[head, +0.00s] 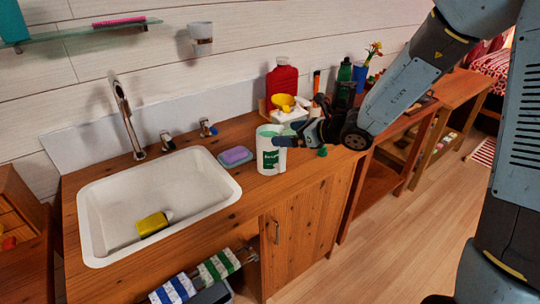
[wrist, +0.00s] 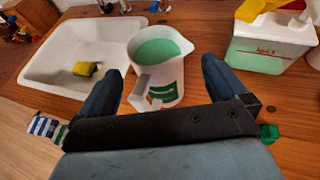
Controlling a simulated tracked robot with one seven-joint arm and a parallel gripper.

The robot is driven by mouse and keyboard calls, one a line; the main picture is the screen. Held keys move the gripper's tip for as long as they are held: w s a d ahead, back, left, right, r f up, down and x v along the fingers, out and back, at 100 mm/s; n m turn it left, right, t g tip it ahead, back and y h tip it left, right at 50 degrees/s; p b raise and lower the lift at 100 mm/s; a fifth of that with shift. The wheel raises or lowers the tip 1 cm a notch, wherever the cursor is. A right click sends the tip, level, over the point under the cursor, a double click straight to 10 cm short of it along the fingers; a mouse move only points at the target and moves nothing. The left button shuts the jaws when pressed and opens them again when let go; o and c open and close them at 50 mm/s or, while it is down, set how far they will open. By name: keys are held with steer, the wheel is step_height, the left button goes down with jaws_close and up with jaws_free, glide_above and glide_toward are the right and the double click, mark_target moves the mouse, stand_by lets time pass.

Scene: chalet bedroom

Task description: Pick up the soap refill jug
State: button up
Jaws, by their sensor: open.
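The soap refill jug (head: 267,160) is a white jug with a green label, upright on the wooden counter just right of the sink. In the wrist view the jug (wrist: 168,75) shows green inside its open top, and its handle points toward me. My gripper (head: 284,141) is at the jug's right side in the head view, its dark fingers overlapping the jug's edge. In the wrist view my gripper (wrist: 162,66) is open, with the jug appearing between its two fingers. Clear gaps show on both sides of the jug. Whether the fingers reach fully around it, I cannot tell.
The white sink (head: 150,200) holds a yellow sponge (head: 152,223). A purple soap (head: 235,155) lies left of the jug. Behind my gripper stand a white container (wrist: 268,45) with yellow on top, a red bottle (head: 282,80) and other bottles. The counter's front edge is close.

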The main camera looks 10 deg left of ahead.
mark_target(273, 133)
steer(key=shift+s+r+x, duration=0.1)
steer(key=shift+x, duration=1.45)
steer(key=shift+s+r+x, duration=0.1)
steer(key=shift+r+x, duration=0.05)
steer(key=shift+x, duration=1.4)
steer(key=shift+a, duration=0.2)
jaws_close()
steer(key=shift+r, duration=0.1)
